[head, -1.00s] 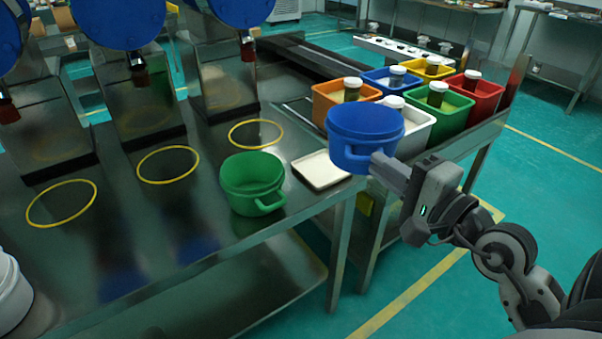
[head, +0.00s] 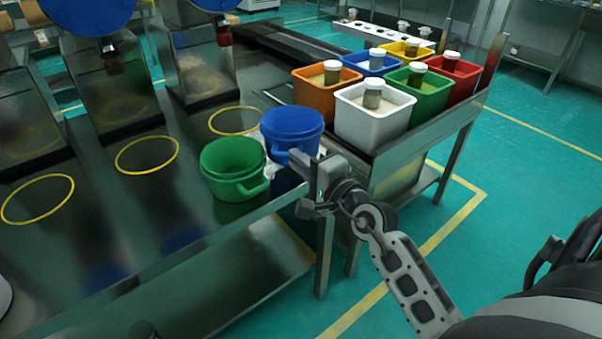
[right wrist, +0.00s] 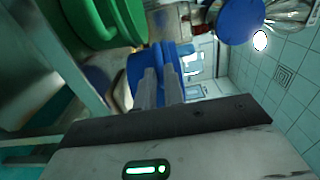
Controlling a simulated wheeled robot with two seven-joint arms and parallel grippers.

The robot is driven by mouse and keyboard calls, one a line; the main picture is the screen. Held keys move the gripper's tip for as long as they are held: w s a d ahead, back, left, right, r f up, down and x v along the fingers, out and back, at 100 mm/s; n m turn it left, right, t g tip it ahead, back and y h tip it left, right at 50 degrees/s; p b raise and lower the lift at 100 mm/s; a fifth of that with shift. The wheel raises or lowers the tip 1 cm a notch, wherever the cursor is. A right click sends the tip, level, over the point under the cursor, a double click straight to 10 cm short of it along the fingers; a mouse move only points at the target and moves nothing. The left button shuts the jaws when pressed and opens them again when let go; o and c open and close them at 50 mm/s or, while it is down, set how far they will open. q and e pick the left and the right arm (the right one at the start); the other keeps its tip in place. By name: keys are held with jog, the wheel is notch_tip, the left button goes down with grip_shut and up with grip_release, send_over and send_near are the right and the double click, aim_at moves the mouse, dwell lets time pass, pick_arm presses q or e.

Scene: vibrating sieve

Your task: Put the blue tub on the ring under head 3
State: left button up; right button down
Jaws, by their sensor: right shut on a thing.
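The blue tub (head: 290,126) is in my right gripper (head: 298,158), which is shut on its handle. The tub is roughly upright near the table's right end, above the top. In the right wrist view the blue tub (right wrist: 150,62) is beyond the fingers (right wrist: 160,85). Three yellow rings lie on the table: the rightmost ring (head: 209,122) is just left of the tub and partly behind it, then the middle ring (head: 116,158) and the left ring (head: 74,184). The heads (head: 215,8) stand behind them; I see no numbers. My left gripper is out of view.
A green tub (head: 225,165) stands close left of the blue tub, in front of the rightmost ring; it also shows in the right wrist view (right wrist: 100,22). Several coloured bins, including a white bin (head: 362,124), stand to the right on another surface.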

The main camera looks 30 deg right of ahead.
notch_tip(320, 180, down, 3)
jog(key=shift+r+b, duration=0.1)
jog(key=shift+b, duration=0.3)
jog(key=c, duration=1.5)
grip_release()
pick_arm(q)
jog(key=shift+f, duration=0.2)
pick_arm(e)
jog(key=shift+s, duration=0.1)
